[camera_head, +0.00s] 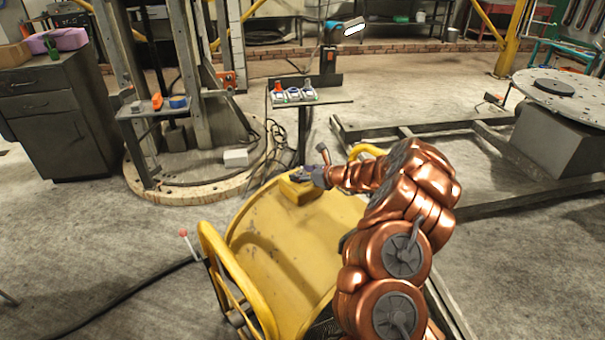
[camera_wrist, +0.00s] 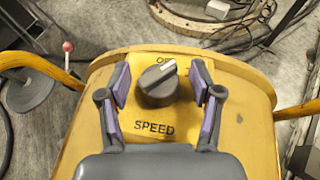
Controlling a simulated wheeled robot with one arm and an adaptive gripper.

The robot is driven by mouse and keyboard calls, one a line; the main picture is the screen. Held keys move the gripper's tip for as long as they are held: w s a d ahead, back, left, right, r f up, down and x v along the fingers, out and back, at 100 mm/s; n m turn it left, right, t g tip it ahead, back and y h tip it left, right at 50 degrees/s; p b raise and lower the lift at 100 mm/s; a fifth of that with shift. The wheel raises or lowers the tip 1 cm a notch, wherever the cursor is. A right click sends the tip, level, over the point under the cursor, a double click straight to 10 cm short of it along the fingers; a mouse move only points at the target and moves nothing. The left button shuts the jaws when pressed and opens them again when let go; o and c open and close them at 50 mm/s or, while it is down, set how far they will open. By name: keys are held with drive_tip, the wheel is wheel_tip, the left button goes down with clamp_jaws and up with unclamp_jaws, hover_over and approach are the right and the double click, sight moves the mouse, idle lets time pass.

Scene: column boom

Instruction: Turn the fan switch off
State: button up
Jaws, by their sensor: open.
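A dark grey round knob (camera_wrist: 158,88) with a pale pointer bar sits on a yellow panel in the wrist view. The pointer is aimed up and slightly right, near a label partly hidden by the knob that starts "OF". "SPEED" (camera_wrist: 154,128) is printed below the knob. In the head view the yellow switch box (camera_head: 294,191) stands on the far end of the yellow machine (camera_head: 285,245). My gripper (camera_wrist: 160,80) is open, with purple-padded fingers apart on either side of the knob. In the head view my gripper (camera_head: 312,174) is over the box, hiding the knob.
Yellow handle rails (camera_head: 222,262) flank the machine. A red-tipped lever (camera_head: 184,234) stands at its left. A small table (camera_head: 335,99) with coloured items stands beyond. A round wooden base (camera_head: 180,188) and cables lie behind left.

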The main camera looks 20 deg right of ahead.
drive_tip(key=c, duration=1.1)
drive_tip(key=shift+c, duration=0.2)
